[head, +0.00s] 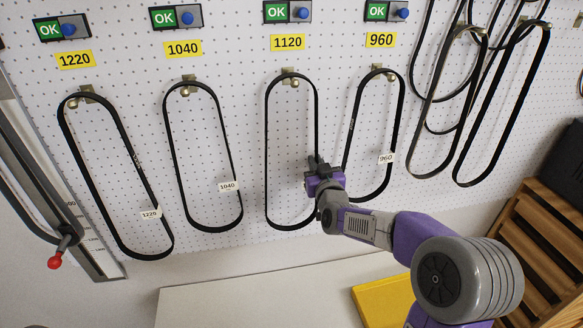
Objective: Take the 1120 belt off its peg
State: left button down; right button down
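The 1120 belt (267,150) is a long black loop hanging from a brass peg (290,78) on the white pegboard, below the yellow 1120 label (288,43). My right gripper (316,168) is at the right strand of this belt, around its middle height. Its fingers are small and dark here, and I cannot tell if they are closed on the strand. The gripper hides a short part of that strand and any tag there. The belt's top still rests on its peg. My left gripper is not in view.
The 960 belt (401,110) hangs close on the right, partly beside my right gripper. The 1040 belt (168,130) and the 1220 belt (80,160) hang to the left. Several untagged belts (485,120) hang at upper right. A red-tipped handle (55,262) stands at lower left.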

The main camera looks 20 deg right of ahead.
aim_at(317, 151)
jog(key=shift+r, duration=0.1)
dwell(0.3)
jog(key=shift+s+r+b, duration=0.2)
jog(key=shift+r+b, duration=0.15)
jog(key=shift+r, duration=0.1)
notch_tip(317, 151, up, 6)
jog(key=shift+r, duration=0.1)
jog(key=b+v, duration=0.1)
jog(key=v, duration=1.8)
jog(key=shift+s, duration=0.35)
